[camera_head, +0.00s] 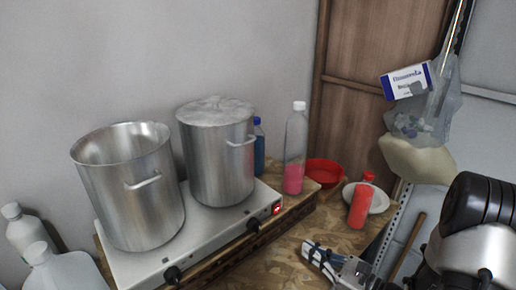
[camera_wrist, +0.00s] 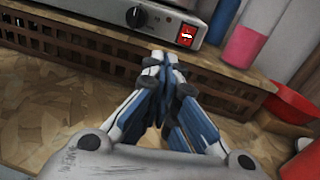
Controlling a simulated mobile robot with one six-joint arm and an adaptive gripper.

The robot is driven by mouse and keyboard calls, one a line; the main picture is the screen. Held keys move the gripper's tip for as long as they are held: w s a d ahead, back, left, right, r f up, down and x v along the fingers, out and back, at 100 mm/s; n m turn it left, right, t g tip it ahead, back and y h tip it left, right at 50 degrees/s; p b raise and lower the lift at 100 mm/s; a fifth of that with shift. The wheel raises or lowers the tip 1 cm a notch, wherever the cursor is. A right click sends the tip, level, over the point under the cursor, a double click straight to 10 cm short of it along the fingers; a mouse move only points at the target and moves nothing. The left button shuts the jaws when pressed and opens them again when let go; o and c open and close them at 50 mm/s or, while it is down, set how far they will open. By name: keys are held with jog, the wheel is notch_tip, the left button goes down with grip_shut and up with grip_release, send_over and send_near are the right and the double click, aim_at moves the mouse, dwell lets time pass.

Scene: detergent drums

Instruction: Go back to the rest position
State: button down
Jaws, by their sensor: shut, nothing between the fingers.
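My gripper (camera_head: 306,251) is at the lower right of the head view, over the wooden board surface in front of the hot plate. In the wrist view my gripper (camera_wrist: 161,60) has its fingers together and holds nothing. The fingertips point at the wooden crate-like edge (camera_wrist: 90,62) below the hot plate (camera_wrist: 60,8). The hot plate's black knob (camera_wrist: 136,17) and red lit switch (camera_wrist: 186,36) are just beyond the fingertips. I cannot tell whether the fingertips touch the edge.
An open steel pot (camera_head: 140,200) and a lidded pot (camera_head: 220,160) stand on the hot plate (camera_head: 200,238). A clear bottle with pink liquid (camera_head: 294,160), a blue bottle (camera_head: 258,150), a red bowl (camera_head: 324,174) and a red bottle (camera_head: 360,205) stand right. White jugs (camera_head: 60,272) are lower left.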

jog(key=s+a+r+n+g+y, duration=0.2)
jog(key=s+a+r+n+g, duration=0.6)
jog(key=a, duration=0.3)
jog(key=s+a+n+g+h, duration=0.3)
jog(key=s+n+g+h, duration=0.15)
jog(key=s+n, duration=0.4)
jog(key=s+d+r+n+t+h, duration=0.4)
jog(key=s+d+r+n+h, duration=0.1)
jog(key=d+n+h, duration=0.5)
jog(key=shift+s+r, duration=0.25)
jog(key=shift+s, duration=0.45)
jog(key=c, duration=2.3)
grip_release()
jog(key=shift+d, duration=0.1)
